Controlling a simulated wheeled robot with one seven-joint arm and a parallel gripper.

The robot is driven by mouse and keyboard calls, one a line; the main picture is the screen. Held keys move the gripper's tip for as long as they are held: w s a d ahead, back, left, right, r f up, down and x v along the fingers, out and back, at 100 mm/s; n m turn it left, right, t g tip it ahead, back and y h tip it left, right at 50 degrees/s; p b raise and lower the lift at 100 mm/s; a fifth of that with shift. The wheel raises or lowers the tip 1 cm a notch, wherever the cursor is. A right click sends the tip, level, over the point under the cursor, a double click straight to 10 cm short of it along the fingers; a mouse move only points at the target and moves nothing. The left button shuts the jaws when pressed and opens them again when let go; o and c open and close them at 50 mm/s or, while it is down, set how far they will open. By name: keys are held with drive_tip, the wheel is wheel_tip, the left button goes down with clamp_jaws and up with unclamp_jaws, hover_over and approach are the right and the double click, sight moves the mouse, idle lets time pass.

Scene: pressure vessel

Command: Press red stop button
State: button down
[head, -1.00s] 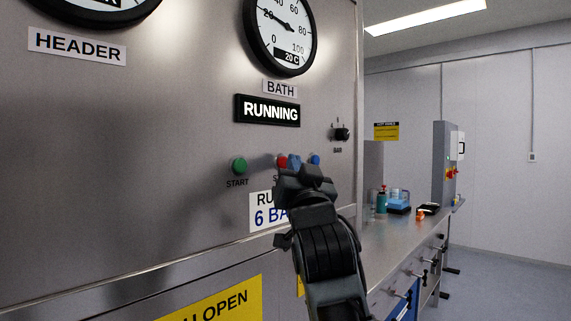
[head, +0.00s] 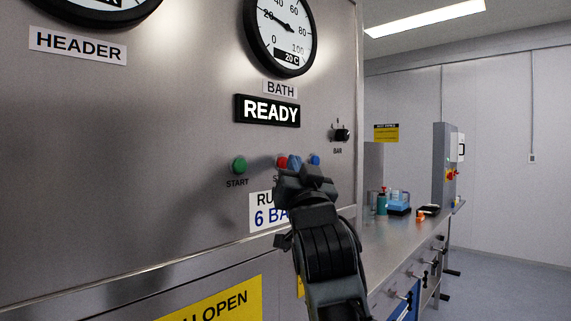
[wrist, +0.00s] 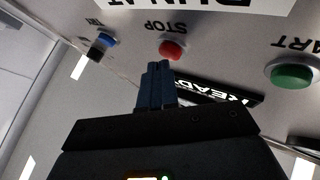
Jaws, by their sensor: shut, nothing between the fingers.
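The red stop button (head: 282,161) is on the steel panel, between the green start button (head: 239,165) and a blue button (head: 315,160). In the wrist view the red button (wrist: 172,50) sits just beyond my fingertips, under the upside-down STOP label. My gripper (head: 294,163) is shut and empty, with its fingers pointing at the panel by the red button. In the wrist view the closed fingers (wrist: 155,72) end close to the button; I cannot tell whether they touch it. The lit display (head: 271,110) reads READY.
A small black knob (head: 342,134) marked BAR is right of the display. A RUN AT 6 BAR label (head: 262,212) is below the buttons, partly hidden by my arm. A bench (head: 400,236) with bottles and boxes runs along the right.

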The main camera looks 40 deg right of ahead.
drive_tip(key=shift+s, duration=0.1)
drive_tip(key=shift+s+d+p, duration=0.1)
drive_tip(key=shift+s+p, duration=0.6)
drive_tip(key=shift+s, duration=2.2)
drive_tip(key=s+a+f+n+y, duration=0.2)
drive_tip(key=s+a+f+y, duration=0.15)
drive_tip(key=f, duration=0.45)
drive_tip(key=s+a+f+n+y, duration=0.25)
drive_tip(key=a+f, duration=0.25)
drive_tip(key=f, duration=0.4)
drive_tip(key=s+a+f+n+y, duration=0.2)
drive_tip(key=a+f+n+y, duration=0.15)
drive_tip(key=f, duration=0.45)
drive_tip(key=s+a+f+g+y, duration=0.1)
drive_tip(key=s+a+f, duration=0.2)
drive_tip(key=s, duration=0.5)
drive_tip(key=s+a+f+n+g+y, duration=0.1)
drive_tip(key=s+a+f+y, duration=0.1)
drive_tip(key=s, duration=0.7)
drive_tip(key=s+a+f+g+y, duration=0.1)
drive_tip(key=s+a+f+g, duration=0.1)
drive_tip(key=s+a+f, duration=0.3)
drive_tip(key=s+f, duration=0.1)
drive_tip(key=s, duration=0.3)
drive_tip(key=shift+f+n, duration=0.25)
drive_tip(key=shift+n, duration=0.15)
drive_tip(key=shift+s, duration=0.1)
